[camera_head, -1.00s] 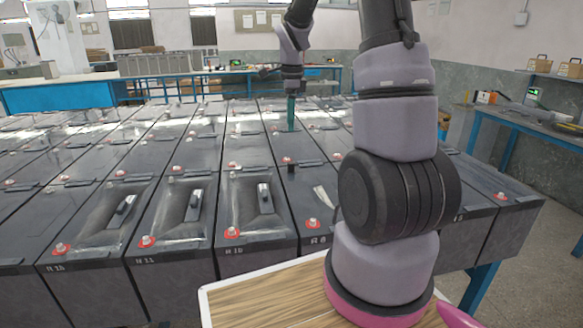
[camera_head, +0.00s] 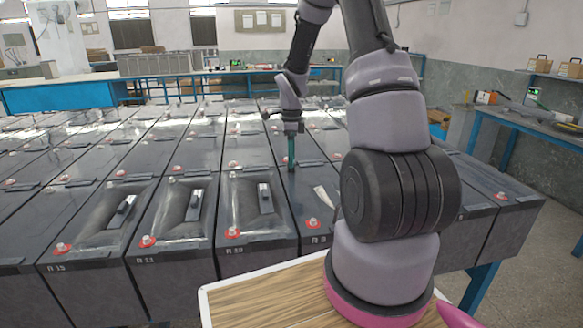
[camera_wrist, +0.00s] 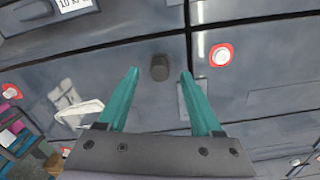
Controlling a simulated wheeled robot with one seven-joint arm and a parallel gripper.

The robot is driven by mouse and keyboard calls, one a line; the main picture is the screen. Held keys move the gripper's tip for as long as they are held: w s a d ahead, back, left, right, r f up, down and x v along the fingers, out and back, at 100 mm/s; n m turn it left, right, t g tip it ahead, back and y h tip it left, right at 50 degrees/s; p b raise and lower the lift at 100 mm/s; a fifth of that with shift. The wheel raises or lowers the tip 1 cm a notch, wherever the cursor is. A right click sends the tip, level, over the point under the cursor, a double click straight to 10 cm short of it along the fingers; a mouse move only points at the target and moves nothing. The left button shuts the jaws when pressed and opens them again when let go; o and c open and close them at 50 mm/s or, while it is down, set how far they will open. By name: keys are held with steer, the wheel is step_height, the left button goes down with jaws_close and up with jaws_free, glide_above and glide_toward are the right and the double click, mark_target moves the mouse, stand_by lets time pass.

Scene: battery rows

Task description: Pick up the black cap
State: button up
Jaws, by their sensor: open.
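The black cap (camera_wrist: 160,68) stands on the dark grey battery top in the wrist view. It lies between the tips of the two green fingers of my gripper (camera_wrist: 160,73), with a gap on either side. I cannot tell whether the fingertips are down to its height. My gripper is open and empty. In the head view, my gripper (camera_head: 291,160) points down over the battery rows, right of the middle column, and the cap is hidden behind its fingers.
A red-ringed terminal cap (camera_wrist: 221,55) sits right of the fingers. A pale flat piece (camera_wrist: 79,112) lies at left. Other batteries carry red-ringed caps (camera_head: 233,233) and black handles (camera_head: 265,198). A blue workbench (camera_head: 545,128) stands at right.

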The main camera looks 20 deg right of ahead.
steer(key=shift+f, duration=0.6)
jaws_close()
steer(key=shift+r, duration=0.15)
step_height(320, 180, up, 10)
steer(key=shift+r, duration=0.55)
stand_by(0.9)
steer(key=shift+r, duration=2.45)
